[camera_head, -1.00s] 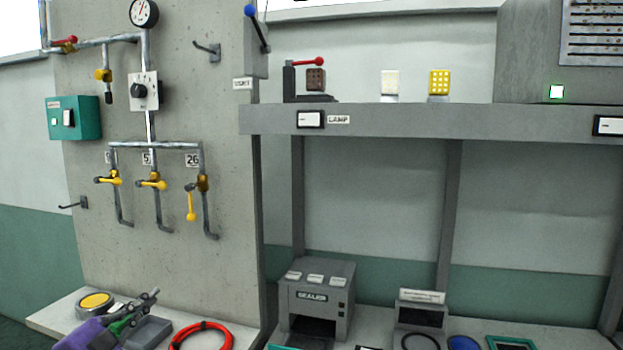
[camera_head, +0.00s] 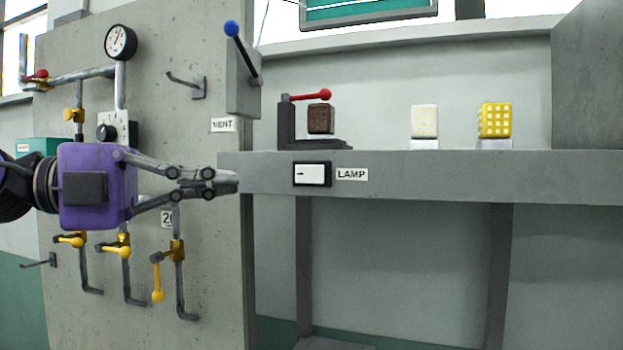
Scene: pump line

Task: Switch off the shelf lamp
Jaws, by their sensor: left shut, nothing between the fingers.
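The lamp switch (camera_head: 312,174) is a white rocker in a black frame on the front edge of the grey shelf (camera_head: 450,178). A label reading LAMP (camera_head: 351,174) is just right of it. My left gripper (camera_head: 236,183) comes in from the left, purple-bodied, with its fingers shut and empty. Its fingertips point right at about the switch's height, left of the switch and apart from it in the picture. I cannot tell how far in front of the shelf they are. No lamp is clearly recognisable. My right gripper is not in view.
A blue-knobbed lever (camera_head: 243,52) marked VENT stands above the gripper. On the shelf are a red-handled clamp (camera_head: 300,120) with a brown block, a white block (camera_head: 424,122) and a yellow block (camera_head: 495,120). Pipes with yellow valves (camera_head: 120,248) lie behind and below my arm.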

